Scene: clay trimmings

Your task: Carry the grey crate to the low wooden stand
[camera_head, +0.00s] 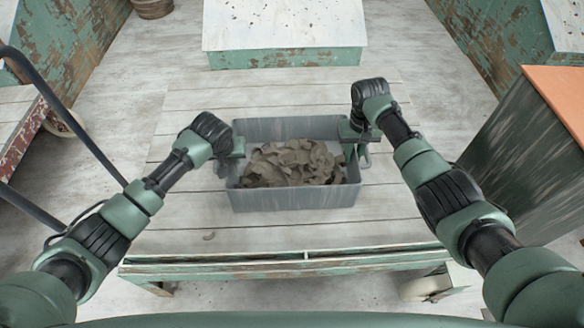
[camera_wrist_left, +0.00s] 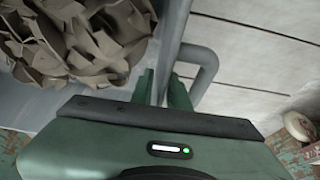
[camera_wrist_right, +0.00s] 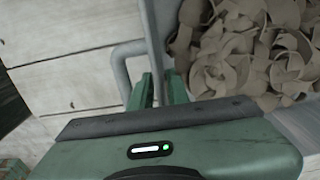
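The grey crate (camera_head: 290,198) is in the middle of the head view, full of curled brown clay trimmings (camera_head: 292,163). It is level, over a low slatted wooden platform (camera_head: 190,225); I cannot tell whether it touches the slats. My left gripper (camera_head: 231,167) is at its left side wall, with one finger on each side of the wall; the left wrist view shows the fingers (camera_wrist_left: 164,88) close on it beside a looped handle (camera_wrist_left: 207,72). My right gripper (camera_head: 357,155) is likewise shut on the right wall, beside its handle (camera_wrist_right: 122,66).
A tall box with an orange top (camera_head: 560,95) is at the right. A dark rail (camera_head: 75,125) and a red cart (camera_head: 25,130) are at the left.

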